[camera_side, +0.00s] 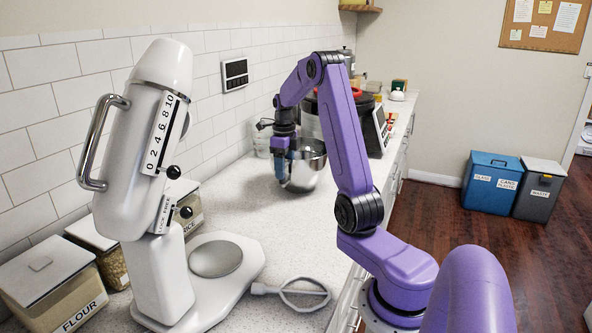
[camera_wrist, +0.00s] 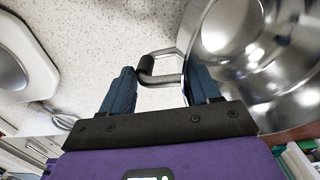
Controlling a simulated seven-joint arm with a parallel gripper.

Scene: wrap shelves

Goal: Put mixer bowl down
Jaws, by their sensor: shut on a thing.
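The mixer bowl (camera_side: 308,168) is shiny steel and hangs or stands at the far part of the counter in the side view; I cannot tell whether its base touches the counter. In the wrist view the bowl (camera_wrist: 265,65) fills the right side, with its opening toward the camera. Its handle (camera_wrist: 146,68), with a dark grip, reaches between my fingers. My gripper (camera_side: 283,158) is at the bowl's left side in the side view. In the wrist view my gripper (camera_wrist: 160,88) has blue fingers either side of the handle, shut on it. The fingertip contact is partly hidden.
A white stand mixer (camera_side: 150,170) with its head raised stands at near left, its round base plate (camera_side: 216,259) empty. A beater-like attachment (camera_side: 292,292) lies on the counter (camera_side: 265,225). Canisters (camera_side: 52,285) line the wall. A dark appliance (camera_side: 372,125) stands behind the bowl. The middle counter is clear.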

